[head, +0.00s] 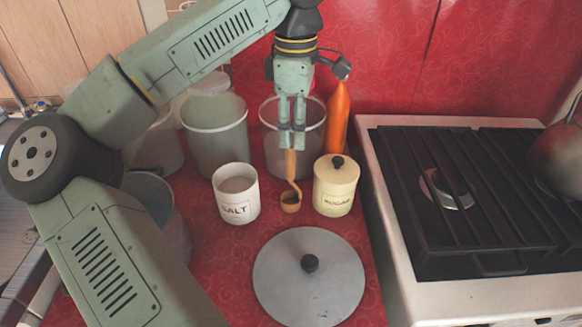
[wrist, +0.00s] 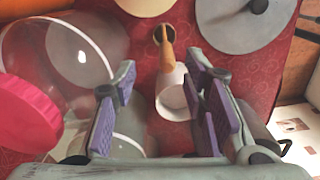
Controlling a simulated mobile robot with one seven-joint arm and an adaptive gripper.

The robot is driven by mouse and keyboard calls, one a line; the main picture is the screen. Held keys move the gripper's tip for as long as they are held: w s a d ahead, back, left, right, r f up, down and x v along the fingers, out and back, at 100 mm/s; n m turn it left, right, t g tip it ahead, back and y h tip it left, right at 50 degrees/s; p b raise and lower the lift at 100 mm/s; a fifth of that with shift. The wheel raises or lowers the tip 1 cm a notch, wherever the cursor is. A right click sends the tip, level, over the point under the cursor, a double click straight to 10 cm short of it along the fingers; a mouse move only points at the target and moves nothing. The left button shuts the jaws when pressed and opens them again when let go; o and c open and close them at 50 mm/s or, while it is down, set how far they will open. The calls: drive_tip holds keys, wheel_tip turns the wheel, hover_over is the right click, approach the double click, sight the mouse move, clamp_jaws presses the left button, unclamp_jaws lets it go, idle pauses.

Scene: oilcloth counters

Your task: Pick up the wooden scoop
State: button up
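The wooden scoop (head: 291,170) stands roughly upright in the head view, its small round bowl low down between the salt pot (head: 236,193) and the cream lidded jar (head: 336,186). Its handle rises towards my gripper (head: 292,140), whose fingers overlap the handle's top in this view. In the wrist view the scoop (wrist: 166,48) lies ahead of my gripper (wrist: 162,115), its handle pointing back towards the gap. The purple finger pads are wide apart with nothing held between them. I cannot tell whether the handle tip is inside the gap.
A clear container (head: 268,113) and an orange bottle (head: 338,120) stand behind my gripper. A greenish container (head: 216,135) stands left. A grey lid (head: 308,290) with a black knob lies in front on the red counter. The stove (head: 465,200) is on the right.

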hover_over(291, 177)
drive_tip(key=w, duration=0.1)
drive_tip(key=f, duration=0.4)
drive_tip(key=shift+w+d+f+p, duration=0.1)
drive_tip(key=shift+d+p, duration=0.2)
drive_tip(key=shift+a+f+p, duration=0.2)
drive_tip(key=shift+f+p, duration=0.25)
drive_tip(key=shift+f, duration=0.9)
drive_tip(key=shift+a+f+p, duration=0.15)
drive_tip(key=shift+f+p, duration=0.3)
drive_tip(key=shift+f, duration=0.85)
drive_tip(key=shift+c, duration=0.6)
clamp_jaws()
